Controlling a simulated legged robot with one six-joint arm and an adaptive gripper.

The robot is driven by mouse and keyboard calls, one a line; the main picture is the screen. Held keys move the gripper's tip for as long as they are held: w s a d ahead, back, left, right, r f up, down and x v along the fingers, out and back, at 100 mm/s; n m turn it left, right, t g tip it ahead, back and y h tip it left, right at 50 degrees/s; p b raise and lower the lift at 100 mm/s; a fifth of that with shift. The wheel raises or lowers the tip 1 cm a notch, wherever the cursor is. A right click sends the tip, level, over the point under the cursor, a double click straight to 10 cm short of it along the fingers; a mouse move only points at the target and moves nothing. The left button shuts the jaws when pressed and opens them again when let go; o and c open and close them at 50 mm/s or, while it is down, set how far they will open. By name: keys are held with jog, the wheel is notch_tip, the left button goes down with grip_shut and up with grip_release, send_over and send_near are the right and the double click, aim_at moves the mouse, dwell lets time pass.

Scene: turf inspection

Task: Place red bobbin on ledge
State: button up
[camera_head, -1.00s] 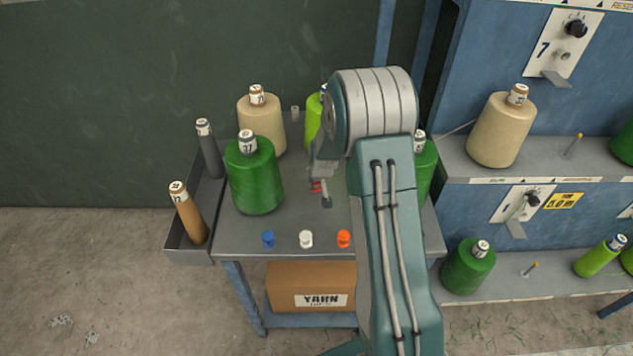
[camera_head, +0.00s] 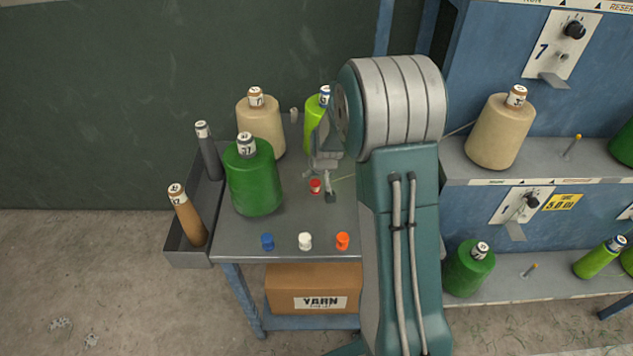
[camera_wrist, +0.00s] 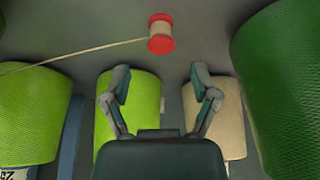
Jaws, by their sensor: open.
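The small red bobbin (camera_head: 315,187) lies on the grey table top (camera_head: 290,225), with a thread running off it. In the wrist view the red bobbin (camera_wrist: 161,34) shows two red ends and a tan middle, beyond my fingertips and apart from them. My gripper (camera_head: 325,185) is just beside the bobbin in the head view and partly hidden by my arm. In the wrist view my gripper (camera_wrist: 160,75) is open and empty, its fingers spread wide. A grey ledge (camera_head: 475,172) runs along the blue rack at the right; I cannot tell if it is the task's ledge.
A large green cone (camera_head: 254,180), a beige cone (camera_head: 264,125) and a lime cone (camera_head: 313,122) crowd the table. A tray (camera_head: 190,258) with two narrow tubes adjoins its left side.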

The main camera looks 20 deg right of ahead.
jog(key=s+a+r, duration=0.5)
jog(key=s+r, duration=0.6)
jog(key=s+a+r+n, duration=0.1)
jog(key=s+a+r, duration=0.4)
jog(key=s+r, duration=0.7)
jog(key=shift+a+t+y, duration=0.2)
jog(key=shift+t+y, duration=0.1)
jog(key=shift+t, duration=0.1)
jog(key=shift+o, duration=0.5)
jog(key=s+a, duration=0.1)
jog(key=s, duration=0.5)
jog(key=shift+s+r+n, duration=0.15)
jog(key=shift+s+n, duration=0.1)
jog(key=shift+n, duration=0.05)
jog(key=m+g, duration=0.1)
jog(key=m, duration=0.1)
send_over(316, 185)
jog(key=s, duration=0.3)
notch_tip(316, 185, down, 20)
jog(key=x, duration=0.5)
jog(key=shift+a, duration=0.2)
jog(key=x, duration=0.5)
jog(key=shift+d+f, duration=0.3)
jog(key=shift+f, duration=0.1)
